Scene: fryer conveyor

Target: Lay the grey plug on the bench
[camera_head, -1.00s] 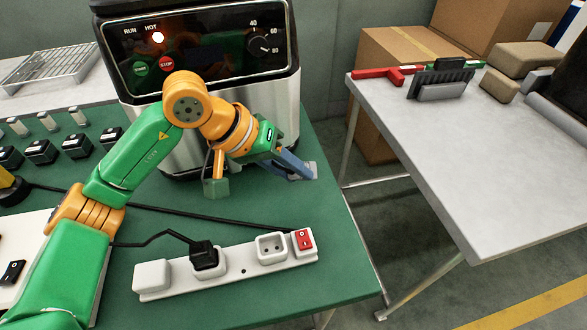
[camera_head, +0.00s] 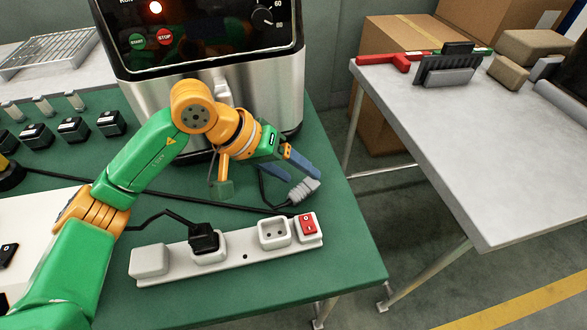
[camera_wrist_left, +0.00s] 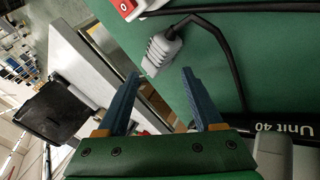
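The grey plug (camera_head: 303,190) rests on the green bench (camera_head: 345,265), near its right edge and behind the power strip. A dark cable runs from it. In the left wrist view the grey plug (camera_wrist_left: 161,50) is just beyond the fingertips, apart from them, with green bench beside it. My left gripper (camera_head: 268,182) is open and empty above the bench; its two blue fingers (camera_wrist_left: 161,76) stand apart in the wrist view. My right gripper is not in view.
A white power strip (camera_head: 187,266) has a black plug (camera_head: 204,238), a free socket (camera_head: 274,233) and a red switch (camera_head: 309,225). The steel fryer unit (camera_head: 262,95) stands behind the gripper. A grey table (camera_head: 480,180) lies right, across a gap.

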